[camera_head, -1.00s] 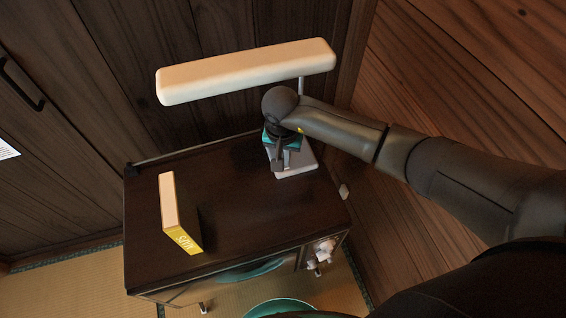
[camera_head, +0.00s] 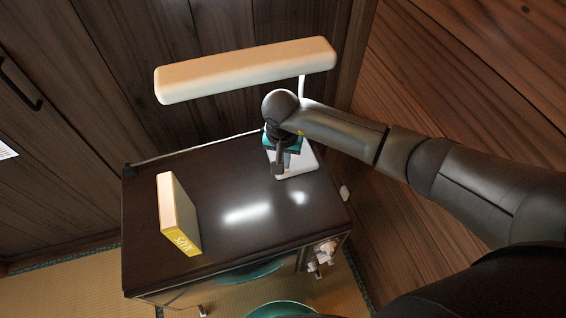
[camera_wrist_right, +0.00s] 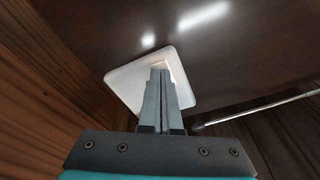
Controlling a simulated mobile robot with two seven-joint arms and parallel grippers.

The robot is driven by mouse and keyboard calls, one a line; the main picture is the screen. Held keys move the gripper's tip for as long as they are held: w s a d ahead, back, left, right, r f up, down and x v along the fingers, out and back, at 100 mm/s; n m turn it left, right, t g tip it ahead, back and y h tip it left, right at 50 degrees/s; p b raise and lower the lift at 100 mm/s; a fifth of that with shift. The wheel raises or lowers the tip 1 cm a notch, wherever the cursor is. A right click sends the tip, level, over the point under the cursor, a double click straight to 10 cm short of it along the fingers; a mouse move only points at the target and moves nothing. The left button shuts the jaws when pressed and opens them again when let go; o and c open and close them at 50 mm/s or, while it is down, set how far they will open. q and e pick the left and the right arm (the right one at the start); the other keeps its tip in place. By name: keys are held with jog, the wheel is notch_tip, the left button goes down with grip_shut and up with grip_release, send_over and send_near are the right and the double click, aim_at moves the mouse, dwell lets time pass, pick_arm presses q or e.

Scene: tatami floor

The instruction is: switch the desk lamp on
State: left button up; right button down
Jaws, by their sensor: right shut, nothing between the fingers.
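The desk lamp has a long cream head (camera_head: 245,68) above the dark cabinet, a thin post (camera_head: 302,88) and a white square base (camera_head: 308,160) on the cabinet top. Bright reflections on the cabinet top show that the lamp is lit. My right gripper (camera_head: 279,172) points down at the lamp base. In the right wrist view the fingers (camera_wrist_right: 161,75) are shut together, with nothing between them, over the white base (camera_wrist_right: 125,82). The fingers cover part of the base, so I cannot see a switch or tell whether they touch it. My left gripper is not in view.
A yellow and cream book (camera_head: 178,215) stands on the left of the dark cabinet (camera_head: 225,235). Wooden walls stand behind and to the right. A teal round object (camera_head: 282,309) is on the tatami in front. The middle of the cabinet top is clear.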

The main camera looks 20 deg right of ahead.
notch_tip(320, 180, up, 7)
jog(key=p, duration=0.5)
jog(key=shift+s+f, duration=0.1)
dwell(0.6)
